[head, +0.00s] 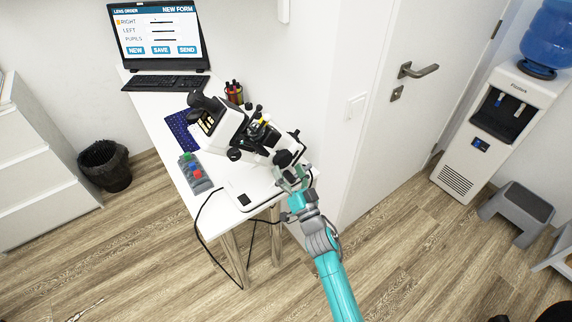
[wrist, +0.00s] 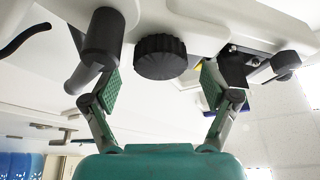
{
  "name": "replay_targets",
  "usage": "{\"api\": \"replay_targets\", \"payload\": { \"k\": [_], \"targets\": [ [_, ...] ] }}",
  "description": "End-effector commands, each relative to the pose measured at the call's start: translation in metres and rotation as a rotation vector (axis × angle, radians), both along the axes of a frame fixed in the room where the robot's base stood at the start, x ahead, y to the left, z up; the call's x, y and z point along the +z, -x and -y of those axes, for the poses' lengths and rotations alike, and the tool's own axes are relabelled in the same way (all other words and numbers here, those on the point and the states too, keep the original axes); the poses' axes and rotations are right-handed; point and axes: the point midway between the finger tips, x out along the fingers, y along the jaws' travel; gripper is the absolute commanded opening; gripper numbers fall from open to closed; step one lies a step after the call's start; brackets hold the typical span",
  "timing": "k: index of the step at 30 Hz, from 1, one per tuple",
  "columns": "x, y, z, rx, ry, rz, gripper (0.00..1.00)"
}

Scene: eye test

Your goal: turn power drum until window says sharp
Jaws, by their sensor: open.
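The white and black lens instrument (head: 229,122) stands tilted on the white desk. My gripper (head: 292,178) is at its near right end, beside dark knobs. In the wrist view my gripper (wrist: 160,78) is open, with its green pads apart. A black ribbed round knob (wrist: 160,57) shows between and beyond the fingertips, on the instrument's white body; it looks like the power drum. I cannot tell whether the pads touch it. A black cylinder (wrist: 104,36) is close to the left finger. No window with readable words shows in either view.
A cable (head: 201,222) hangs at the front. A wall and door (head: 415,105) stand to the right.

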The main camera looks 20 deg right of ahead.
Motion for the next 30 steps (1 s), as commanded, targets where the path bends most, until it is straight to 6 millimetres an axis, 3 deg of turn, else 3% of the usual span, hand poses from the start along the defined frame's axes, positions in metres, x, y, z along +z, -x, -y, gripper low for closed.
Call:
{"api": "replay_targets", "payload": {
  "k": [6,16,23,30],
  "targets": [
    [0.006,-0.017,-0.002,0.000,0.000,-0.001,0.86],
    [0.007,-0.019,-0.003,0.000,0.000,-0.001,0.86],
    [0.007,-0.019,-0.002,-0.001,0.001,-0.001,0.28],
    [0.007,-0.019,-0.002,-0.001,0.009,0.001,0.25]
  ]
}}
